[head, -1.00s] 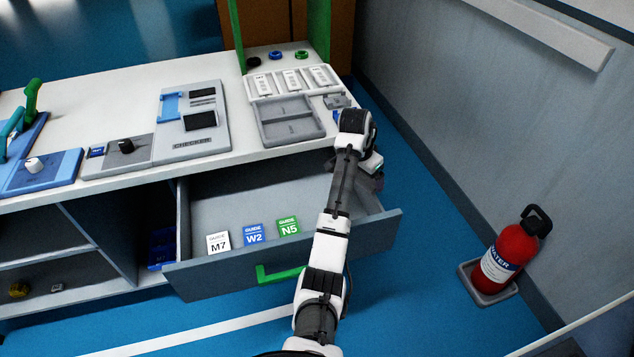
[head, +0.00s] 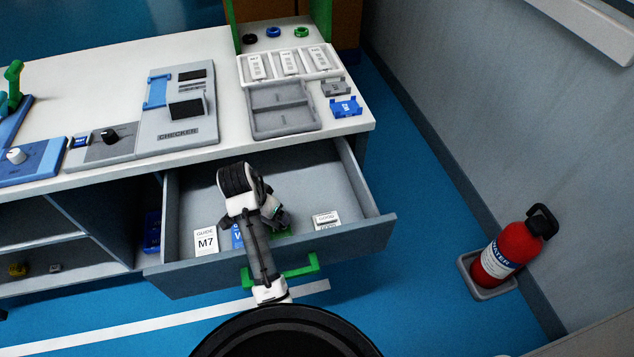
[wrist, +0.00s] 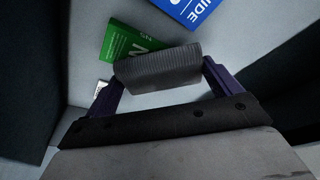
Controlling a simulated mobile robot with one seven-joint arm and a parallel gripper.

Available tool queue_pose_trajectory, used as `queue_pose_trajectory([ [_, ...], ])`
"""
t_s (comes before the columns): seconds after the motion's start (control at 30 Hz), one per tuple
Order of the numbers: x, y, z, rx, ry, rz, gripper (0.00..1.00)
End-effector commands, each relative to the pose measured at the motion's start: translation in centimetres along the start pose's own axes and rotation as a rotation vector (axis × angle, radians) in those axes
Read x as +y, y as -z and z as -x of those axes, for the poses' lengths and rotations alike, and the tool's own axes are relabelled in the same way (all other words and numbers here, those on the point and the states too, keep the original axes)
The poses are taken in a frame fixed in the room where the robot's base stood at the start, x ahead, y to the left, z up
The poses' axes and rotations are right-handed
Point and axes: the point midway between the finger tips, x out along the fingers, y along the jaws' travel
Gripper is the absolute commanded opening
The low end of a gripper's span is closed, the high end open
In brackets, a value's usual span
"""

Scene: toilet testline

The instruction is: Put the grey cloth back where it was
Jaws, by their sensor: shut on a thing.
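My gripper (head: 275,215) is over the open drawer (head: 315,180), near the guide cards. In the wrist view, a dark grey ribbed roll, which looks like the grey cloth (wrist: 158,66), sits crosswise between my two fingers, and they are shut on it. In the head view my arm hides the cloth. Below it in the wrist view lie a green guide card (wrist: 122,42) and a blue guide card (wrist: 190,8). I cannot tell how high the cloth is above the drawer floor.
A white M7 card (head: 206,240) lies at the drawer's left and a small white item (head: 326,219) at its right. The drawer front has a green handle (head: 300,270). The counter holds a checker (head: 180,110) and a grey tray (head: 285,128).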

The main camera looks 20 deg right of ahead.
Motion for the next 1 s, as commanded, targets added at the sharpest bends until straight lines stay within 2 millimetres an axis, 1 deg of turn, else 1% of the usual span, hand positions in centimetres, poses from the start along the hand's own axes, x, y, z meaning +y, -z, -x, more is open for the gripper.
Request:
queue_pose_trajectory([
  [0.17,1.1,4.0,-0.8,0.0,-0.003,-0.007,0.69],
  [0.4,2.9,10.0,-2.7,-0.001,-0.003,-0.006,0.69],
  [0.5,3.5,12.4,-3.4,-0.001,-0.002,-0.005,0.69],
  [0.6,4.1,14.3,-4.1,-0.001,-0.002,-0.003,0.69],
  [0.7,4.4,15.6,-4.6,0.0,-0.002,-0.003,0.69],
  [0.8,4.5,16.0,-4.9,0.0,-0.001,-0.001,0.69],
  [0.87,4.6,16.0,-5.3,-0.001,-0.002,0.0,0.69],
  [1.0,4.7,15.3,-7.2,-0.004,-0.003,0.0,0.69],
])
